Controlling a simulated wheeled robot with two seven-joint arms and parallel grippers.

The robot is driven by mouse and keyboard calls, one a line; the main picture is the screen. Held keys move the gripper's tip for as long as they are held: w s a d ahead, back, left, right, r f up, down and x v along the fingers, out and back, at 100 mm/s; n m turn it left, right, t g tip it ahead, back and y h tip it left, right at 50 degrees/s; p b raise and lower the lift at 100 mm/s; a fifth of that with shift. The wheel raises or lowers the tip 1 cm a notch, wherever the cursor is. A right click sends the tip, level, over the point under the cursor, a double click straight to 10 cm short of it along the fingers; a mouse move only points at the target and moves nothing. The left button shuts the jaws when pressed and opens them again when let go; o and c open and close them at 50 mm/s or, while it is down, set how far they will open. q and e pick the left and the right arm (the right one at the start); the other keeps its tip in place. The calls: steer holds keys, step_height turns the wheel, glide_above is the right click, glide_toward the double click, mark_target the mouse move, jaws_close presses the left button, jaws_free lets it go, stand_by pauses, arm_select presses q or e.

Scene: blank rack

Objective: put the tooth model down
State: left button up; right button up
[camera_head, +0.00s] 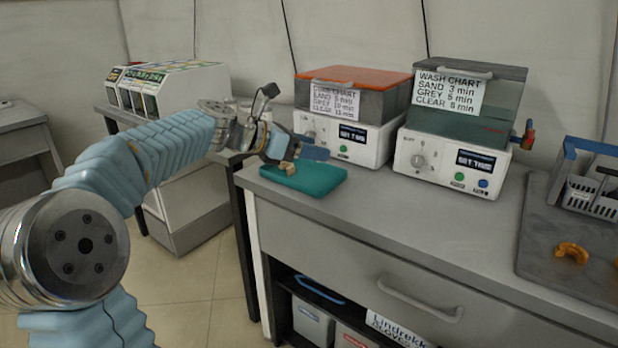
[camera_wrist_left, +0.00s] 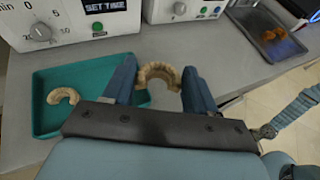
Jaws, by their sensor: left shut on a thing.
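My left gripper (camera_head: 304,155) is over the teal tray (camera_head: 325,184) at the left end of the counter. In the left wrist view its two blue fingers (camera_wrist_left: 160,84) are shut on a beige, arch-shaped tooth model (camera_wrist_left: 157,69). The held model appears above the surface by the right edge of the teal tray (camera_wrist_left: 45,128); its exact height is unclear. A second beige arch (camera_wrist_left: 63,95) lies in the tray. A small beige piece (camera_head: 288,167) shows by the gripper in the head view; I cannot tell which arch it is. My right gripper is out of view.
Two wash units, one with an orange lid (camera_head: 370,77) and one with a grey lid (camera_head: 480,70), stand behind the tray. The counter (camera_head: 430,205) between is clear.

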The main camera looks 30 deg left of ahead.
arm_select(q)
glide_above(311, 183)
step_height(311, 183, down, 7)
steer(key=shift+s+d+r, duration=0.1)
steer(key=shift+s+r, duration=0.05)
steer(key=f, duration=0.1)
steer(key=f+b, duration=0.1)
steer(key=shift+w+f, duration=0.25)
steer(key=shift+f, duration=0.55)
steer(key=shift+f, duration=0.1)
steer(key=shift+f, duration=0.15)
steer(key=o, duration=0.8)
steer(key=shift+s+a+r, duration=0.2)
steer(key=shift+a+r, duration=0.05)
steer(key=shift+r, duration=0.1)
steer(key=v, duration=1.1)
steer(key=shift+s, duration=0.3)
